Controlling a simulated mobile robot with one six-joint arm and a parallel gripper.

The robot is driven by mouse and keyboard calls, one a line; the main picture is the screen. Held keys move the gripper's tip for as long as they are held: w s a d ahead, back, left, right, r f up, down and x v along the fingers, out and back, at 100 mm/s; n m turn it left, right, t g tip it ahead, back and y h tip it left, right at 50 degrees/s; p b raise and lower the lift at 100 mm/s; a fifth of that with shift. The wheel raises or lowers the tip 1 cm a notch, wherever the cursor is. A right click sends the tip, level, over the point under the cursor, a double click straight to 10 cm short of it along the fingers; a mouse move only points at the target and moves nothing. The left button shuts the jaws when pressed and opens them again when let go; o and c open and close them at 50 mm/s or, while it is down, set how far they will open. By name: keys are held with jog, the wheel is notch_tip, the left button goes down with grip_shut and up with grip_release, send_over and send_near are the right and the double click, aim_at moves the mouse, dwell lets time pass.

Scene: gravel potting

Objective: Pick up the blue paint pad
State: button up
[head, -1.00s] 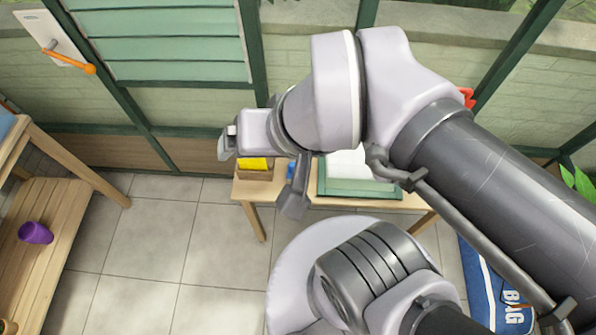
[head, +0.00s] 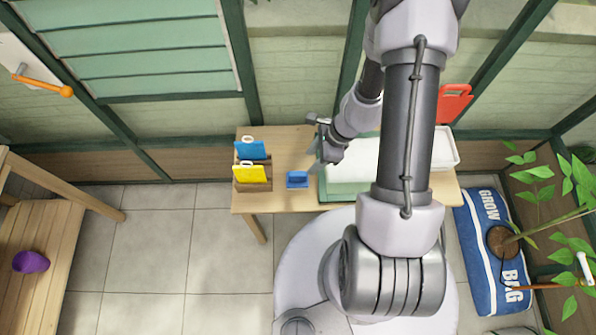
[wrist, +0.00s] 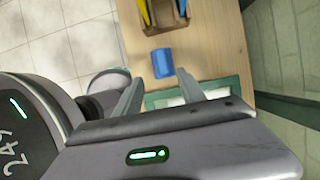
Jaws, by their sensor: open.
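A small blue block with a recessed-looking top, seemingly the blue paint pad (head: 297,180), lies on the wooden table just right of a rack. In the wrist view the blue paint pad (wrist: 163,62) shows just beyond and between my fingertips. A flat blue panel with a white handle (head: 250,150) also stands in the rack; I cannot fully tell which blue thing is meant. My gripper (head: 314,143) is open and empty, above the table and right of the small blue block. In the wrist view my gripper (wrist: 158,80) has its two fingers spread apart.
The wooden rack (head: 252,186) holds the blue panel and a yellow panel (head: 250,174). A green-rimmed tray (head: 345,190) lies right of the block, partly behind my arm. A red-orange board (head: 453,103) stands farther right.

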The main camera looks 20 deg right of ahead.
aim_at(298, 174)
jog(key=b+x, duration=0.5)
jog(key=x, duration=0.7)
jog(key=shift+w+f, duration=0.15)
jog(key=shift+w, duration=0.05)
grip_shut()
